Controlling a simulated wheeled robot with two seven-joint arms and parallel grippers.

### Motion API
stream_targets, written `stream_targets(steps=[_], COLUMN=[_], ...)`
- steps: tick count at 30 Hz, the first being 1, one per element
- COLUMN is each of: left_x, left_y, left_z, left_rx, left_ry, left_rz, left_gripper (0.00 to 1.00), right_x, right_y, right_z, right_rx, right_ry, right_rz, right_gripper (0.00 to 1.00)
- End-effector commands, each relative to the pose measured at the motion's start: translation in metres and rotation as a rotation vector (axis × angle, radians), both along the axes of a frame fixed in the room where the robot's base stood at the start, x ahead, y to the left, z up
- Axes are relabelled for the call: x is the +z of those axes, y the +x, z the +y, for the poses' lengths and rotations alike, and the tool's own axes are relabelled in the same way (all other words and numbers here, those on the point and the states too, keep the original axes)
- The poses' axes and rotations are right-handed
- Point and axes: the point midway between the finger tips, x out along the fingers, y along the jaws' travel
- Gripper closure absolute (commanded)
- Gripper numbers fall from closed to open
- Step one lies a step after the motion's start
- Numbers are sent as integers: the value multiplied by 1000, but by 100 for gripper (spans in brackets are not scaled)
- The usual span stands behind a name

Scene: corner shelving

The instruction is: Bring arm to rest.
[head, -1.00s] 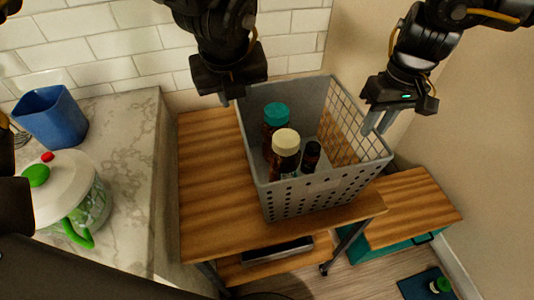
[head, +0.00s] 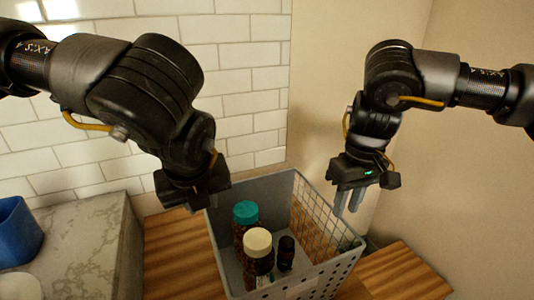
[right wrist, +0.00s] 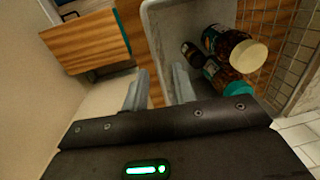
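My right gripper (head: 348,201) points down by the right rim of the grey basket (head: 345,243). In the right wrist view its two fingers (right wrist: 160,90) stand apart, with the basket's edge (right wrist: 152,40) near and partly between them; contact is unclear. My left gripper (head: 207,199) hangs at the basket's back left rim. Its fingertips are mostly hidden, so its opening cannot be told. The basket holds a teal-capped bottle (head: 245,214), a cream-capped bottle (head: 258,243) and a small dark bottle (head: 286,254), all upright.
The basket stands on a wooden top (head: 178,250). A marble counter (head: 78,235) with a blue container (head: 16,232) is at left. Another wooden surface (head: 405,272) lies lower at right. Tiled and beige walls close off the back and right.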

Motion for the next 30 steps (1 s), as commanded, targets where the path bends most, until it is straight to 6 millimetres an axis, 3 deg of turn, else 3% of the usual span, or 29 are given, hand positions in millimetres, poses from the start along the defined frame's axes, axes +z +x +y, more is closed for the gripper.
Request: stream_targets(steps=[9, 15, 18, 30], left_x=[0, 0, -1, -9], left_y=[0, 0, 0, 4], left_z=[0, 0, 0, 1], left_rx=[0, 0, 0, 0], left_ry=[0, 0, 0, 0], left_rz=[0, 0, 1, 0], left_gripper=[73, 73, 73, 73], right_x=[-63, -92, -100, -98], right_y=[-3, -4, -4, -4], right_z=[5, 7, 8, 8], right_rx=[0, -1, -1, -1], right_ry=[-2, 0, 1, 1], right_rz=[4, 2, 1, 1], right_gripper=[73, 73, 73, 73])
